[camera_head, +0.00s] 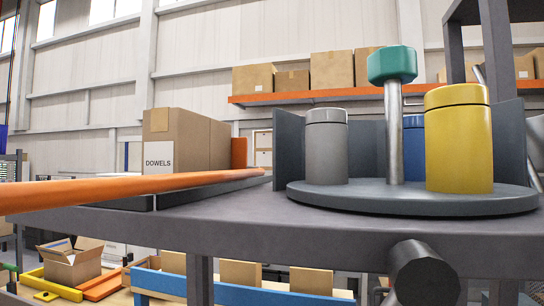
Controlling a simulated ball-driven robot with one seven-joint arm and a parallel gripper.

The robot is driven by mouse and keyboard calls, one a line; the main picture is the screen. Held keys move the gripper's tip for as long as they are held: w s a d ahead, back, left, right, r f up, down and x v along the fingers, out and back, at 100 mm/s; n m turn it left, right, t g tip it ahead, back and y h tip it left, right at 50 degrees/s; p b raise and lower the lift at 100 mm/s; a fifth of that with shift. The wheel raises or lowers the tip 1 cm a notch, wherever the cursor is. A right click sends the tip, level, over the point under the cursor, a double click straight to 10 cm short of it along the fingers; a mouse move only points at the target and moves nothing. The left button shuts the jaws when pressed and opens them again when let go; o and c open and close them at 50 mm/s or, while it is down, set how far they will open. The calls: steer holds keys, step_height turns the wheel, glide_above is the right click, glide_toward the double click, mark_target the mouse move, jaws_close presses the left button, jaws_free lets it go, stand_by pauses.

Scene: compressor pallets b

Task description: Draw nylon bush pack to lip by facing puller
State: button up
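No pack with a readable nylon bush label shows. A brown carton (190,138) labelled DOWELS stands upright on a dark flat base on the grey shelf (250,222), left of centre. A long orange bar (120,189) runs in from the left edge, passes in front of the carton's foot and narrows to an end right of it. An orange upright piece (239,153) shows behind the carton's right side. I cannot tell whether it joins the bar, or whether either is the puller. My gripper is not in view.
A round grey turntable (410,200) on the right bears grey (326,148), blue (413,150) and yellow (458,138) canisters and a green-knobbed post (392,64). A dark round bar (424,275) juts out below the shelf edge. Cartons stand on an orange-edged rack (310,95) behind.

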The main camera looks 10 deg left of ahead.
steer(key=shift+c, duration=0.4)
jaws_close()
